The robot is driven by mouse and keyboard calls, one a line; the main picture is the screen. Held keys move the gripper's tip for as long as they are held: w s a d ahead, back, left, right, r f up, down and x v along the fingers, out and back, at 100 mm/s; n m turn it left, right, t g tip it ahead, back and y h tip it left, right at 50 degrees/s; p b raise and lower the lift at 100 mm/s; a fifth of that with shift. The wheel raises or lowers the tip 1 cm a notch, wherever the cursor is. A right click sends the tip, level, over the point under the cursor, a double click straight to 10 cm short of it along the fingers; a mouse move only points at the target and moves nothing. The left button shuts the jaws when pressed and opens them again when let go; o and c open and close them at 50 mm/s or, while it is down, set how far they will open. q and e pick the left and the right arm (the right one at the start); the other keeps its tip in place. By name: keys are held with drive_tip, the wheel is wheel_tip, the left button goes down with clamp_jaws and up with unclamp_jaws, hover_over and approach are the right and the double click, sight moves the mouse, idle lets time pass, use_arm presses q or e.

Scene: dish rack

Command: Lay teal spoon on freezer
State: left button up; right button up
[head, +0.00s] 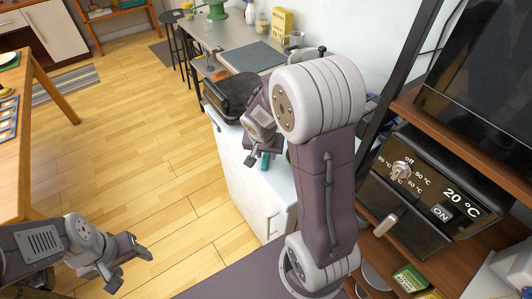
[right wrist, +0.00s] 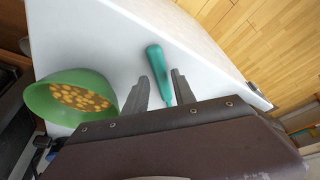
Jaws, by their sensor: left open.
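The teal spoon (right wrist: 156,64) appears to lie on the white freezer top (right wrist: 112,40). Its thick end points away from my right gripper (right wrist: 161,86), and its thin part lies between the two spread fingers with a gap at the sides. In the head view a small bit of the spoon (head: 265,160) shows beside my right gripper (head: 256,156), over the freezer (head: 249,198); my right arm hides much of the freezer top. My left gripper (head: 128,266) is open and empty over the wooden floor at lower left.
A green bowl (right wrist: 62,84) with yellow-brown pieces stands on the freezer beside the right gripper. A dark appliance (head: 232,92) is behind it in the head view. An oven (head: 430,190) stands on a wooden shelf at right. A wooden table (head: 42,100) is at left.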

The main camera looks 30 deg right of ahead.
drive_tip(key=shift+o, duration=1.3)
drive_tip(key=p+v, duration=0.2)
drive_tip(key=v, duration=0.7)
drive_tip(key=s+a+f+n+g+y+p, duration=0.1)
drive_tip(key=s+a+f+n+y+p, duration=0.1)
drive_tip(key=s+a+f+n, duration=0.3)
drive_tip(key=shift+s+a+n+g+y, duration=0.4)
drive_tip(key=shift+s+a+n, duration=1.05)
drive_tip(key=shift+s, duration=0.95)
